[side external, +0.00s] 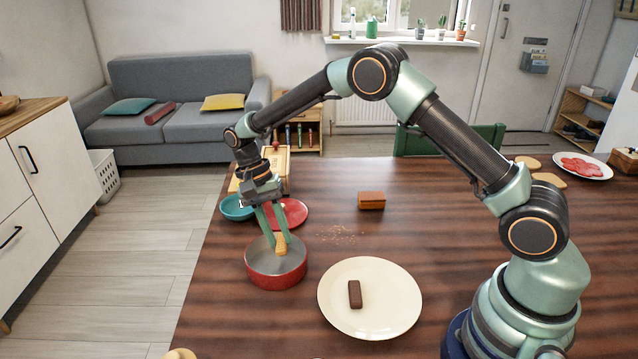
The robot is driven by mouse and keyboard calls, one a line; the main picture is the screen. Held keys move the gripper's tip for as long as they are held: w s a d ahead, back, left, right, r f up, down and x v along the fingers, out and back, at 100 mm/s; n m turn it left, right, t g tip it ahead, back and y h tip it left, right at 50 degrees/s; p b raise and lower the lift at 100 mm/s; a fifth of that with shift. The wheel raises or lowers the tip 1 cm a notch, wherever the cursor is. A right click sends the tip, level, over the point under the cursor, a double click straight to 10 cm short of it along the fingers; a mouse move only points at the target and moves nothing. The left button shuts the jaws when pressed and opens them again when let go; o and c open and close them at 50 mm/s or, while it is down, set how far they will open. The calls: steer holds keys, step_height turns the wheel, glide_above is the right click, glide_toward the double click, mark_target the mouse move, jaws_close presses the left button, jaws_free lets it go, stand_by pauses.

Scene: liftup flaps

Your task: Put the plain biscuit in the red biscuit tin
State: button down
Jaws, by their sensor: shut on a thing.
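My gripper (277,232) points down over the open red biscuit tin (277,278). It is shut on the plain biscuit (280,244), a small golden piece held between the fingertips. The biscuit is at the tin's mouth, in front of its grey inside; I cannot tell whether it touches the bottom. The tin stands on the wooden table, left of a large cream plate (395,318). A dark brown chocolate biscuit (355,294) lies on that plate.
A red plate (294,212) and a teal bowl (236,209) stand behind the tin. A brown block-like item (371,201) sits mid-table, with crumbs (340,236) in front of it. A plate of red slices (582,167) is at the far right.

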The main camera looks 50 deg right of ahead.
steer(key=c, duration=0.6)
jaws_free()
steer(key=v, duration=1.2)
